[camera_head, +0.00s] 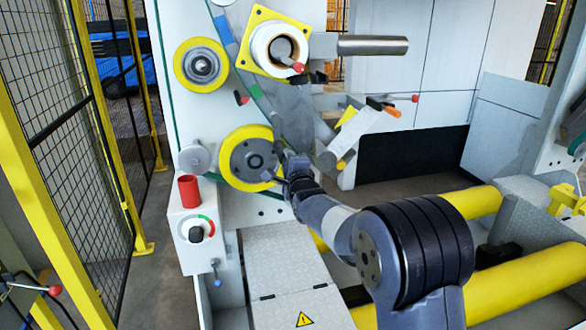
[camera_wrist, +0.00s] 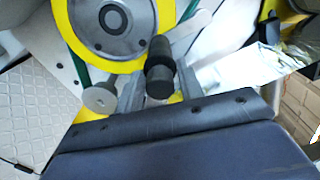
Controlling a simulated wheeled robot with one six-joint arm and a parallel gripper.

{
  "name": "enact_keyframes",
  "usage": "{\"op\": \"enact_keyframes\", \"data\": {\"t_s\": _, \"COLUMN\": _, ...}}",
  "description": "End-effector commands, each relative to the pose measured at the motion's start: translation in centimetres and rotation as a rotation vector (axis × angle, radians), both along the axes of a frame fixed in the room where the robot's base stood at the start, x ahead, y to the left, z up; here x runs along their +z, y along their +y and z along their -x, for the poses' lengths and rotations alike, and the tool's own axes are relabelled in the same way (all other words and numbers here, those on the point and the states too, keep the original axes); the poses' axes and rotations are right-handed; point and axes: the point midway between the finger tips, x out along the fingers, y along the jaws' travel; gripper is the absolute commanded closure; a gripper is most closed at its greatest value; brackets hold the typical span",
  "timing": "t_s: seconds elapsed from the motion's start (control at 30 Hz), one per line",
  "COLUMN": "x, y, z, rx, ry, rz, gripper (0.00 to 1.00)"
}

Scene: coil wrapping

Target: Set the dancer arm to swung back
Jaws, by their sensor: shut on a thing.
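My gripper (camera_head: 286,166) is at the lower right of the large yellow-rimmed wheel (camera_head: 232,146) on the machine's front. In the wrist view, my gripper (camera_wrist: 160,85) is shut on a short black handle (camera_wrist: 159,66) that stands out from the machine face. A pale flat bar (camera_wrist: 190,35) runs up and right from behind the handle; it looks like the dancer arm. The wheel's grey hub (camera_wrist: 115,18) shows just above left of the handle. In the head view my gripper hides the handle, and I cannot tell the bar's exact angle there.
A grey disc (camera_head: 195,158) sits left of the wheel. Below it is a control box (camera_head: 192,228) with a red cup-like part (camera_head: 188,191) and a dark knob. A grey and yellow mechanism with an orange grip (camera_head: 391,111) is to the right. A yellow fence post (camera_head: 138,120) stands left.

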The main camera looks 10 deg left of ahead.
Motion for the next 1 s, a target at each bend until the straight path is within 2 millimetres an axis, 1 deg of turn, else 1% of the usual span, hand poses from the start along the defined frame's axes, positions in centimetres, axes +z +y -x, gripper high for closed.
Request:
{"op": "enact_keyframes", "data": {"t_s": 0.03, "x": -0.44, "y": 0.22, "z": 0.11, "rx": 0.002, "ry": 0.009, "rz": -0.009, "gripper": 1.00}}
{"op": "enact_keyframes", "data": {"t_s": 0.27, "x": -0.35, "y": 0.48, "z": 0.23, "rx": 0.001, "ry": 0.026, "rz": -0.044, "gripper": 1.00}}
{"op": "enact_keyframes", "data": {"t_s": 0.67, "x": -0.32, "y": 0.54, "z": 0.26, "rx": 0.001, "ry": 0.029, "rz": -0.049, "gripper": 1.00}}
{"op": "enact_keyframes", "data": {"t_s": 0.7, "x": -0.32, "y": 0.54, "z": 0.26, "rx": 0.001, "ry": 0.029, "rz": -0.049, "gripper": 0.61}}
{"op": "enact_keyframes", "data": {"t_s": 0.8, "x": -0.27, "y": 0.53, "z": 0.24, "rx": 0.001, "ry": 0.027, "rz": -0.048, "gripper": 0.53}}
{"op": "enact_keyframes", "data": {"t_s": 1.0, "x": -0.14, "y": 0.48, "z": 0.22, "rx": 0.001, "ry": 0.024, "rz": -0.049, "gripper": 0.53}}
